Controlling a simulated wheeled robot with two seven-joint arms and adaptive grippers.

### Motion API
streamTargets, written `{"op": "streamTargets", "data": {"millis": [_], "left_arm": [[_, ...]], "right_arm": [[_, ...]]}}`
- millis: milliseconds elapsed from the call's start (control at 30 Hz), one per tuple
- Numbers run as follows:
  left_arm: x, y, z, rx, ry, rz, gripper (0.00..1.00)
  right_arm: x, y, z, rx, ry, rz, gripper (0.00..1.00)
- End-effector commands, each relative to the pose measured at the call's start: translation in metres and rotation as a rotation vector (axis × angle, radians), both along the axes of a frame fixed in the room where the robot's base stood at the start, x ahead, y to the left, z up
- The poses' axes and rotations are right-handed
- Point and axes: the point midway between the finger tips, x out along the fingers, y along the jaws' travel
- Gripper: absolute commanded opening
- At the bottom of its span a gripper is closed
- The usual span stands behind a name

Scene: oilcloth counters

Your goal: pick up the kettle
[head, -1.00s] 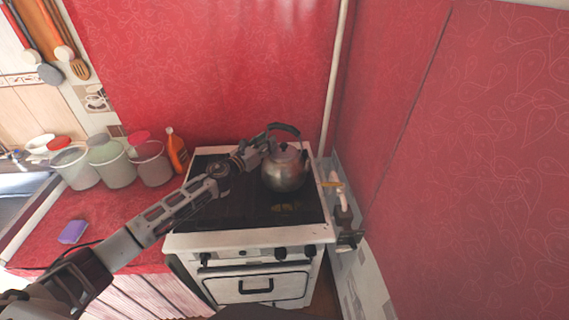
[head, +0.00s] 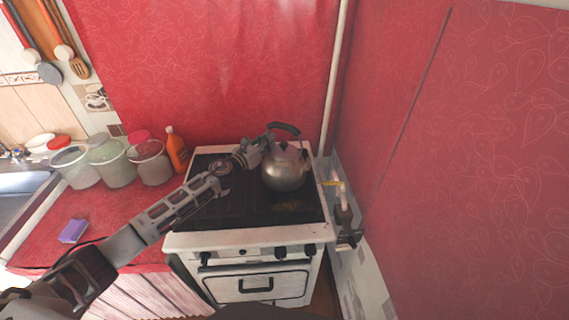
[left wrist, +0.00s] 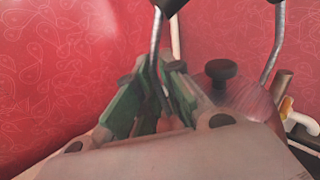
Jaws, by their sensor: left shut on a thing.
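The kettle (head: 287,172) is a rounded silver metal pot with a black lid knob and a black arched handle. It is upright at the back right of the black stove top; I cannot tell whether its base touches the surface. My left gripper (head: 268,143) reaches in from the left and is shut on the left side of the kettle's handle. In the left wrist view, the green-padded fingers (left wrist: 157,92) close around a thin metal handle support, with the kettle's lid and body (left wrist: 248,95) to the right. My right gripper is not in view.
The white stove (head: 250,242) has knobs and an oven door in front. On the red counter to the left are several lidded canisters (head: 116,166), an orange bottle (head: 177,150) and a purple sponge (head: 73,231). A pipe with a valve (head: 344,215) stands close right of the stove.

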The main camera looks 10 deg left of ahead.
Motion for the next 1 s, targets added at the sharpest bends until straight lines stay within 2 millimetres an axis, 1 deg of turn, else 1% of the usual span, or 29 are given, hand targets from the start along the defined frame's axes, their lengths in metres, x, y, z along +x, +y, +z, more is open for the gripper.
{"op": "streamTargets", "data": {"millis": [400, 433, 1000], "left_arm": [[0.0001, 0.0005, -0.0002, -0.003, 0.001, 0.001, 0.00], [0.0008, 0.0003, 0.0036, -0.007, -0.002, 0.001, 0.00], [0.0007, -0.0001, 0.0065, -0.004, -0.004, 0.000, 0.00]], "right_arm": [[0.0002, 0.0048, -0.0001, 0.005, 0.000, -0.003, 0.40], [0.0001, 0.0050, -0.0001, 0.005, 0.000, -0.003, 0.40], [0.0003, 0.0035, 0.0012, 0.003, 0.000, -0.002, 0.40]]}}
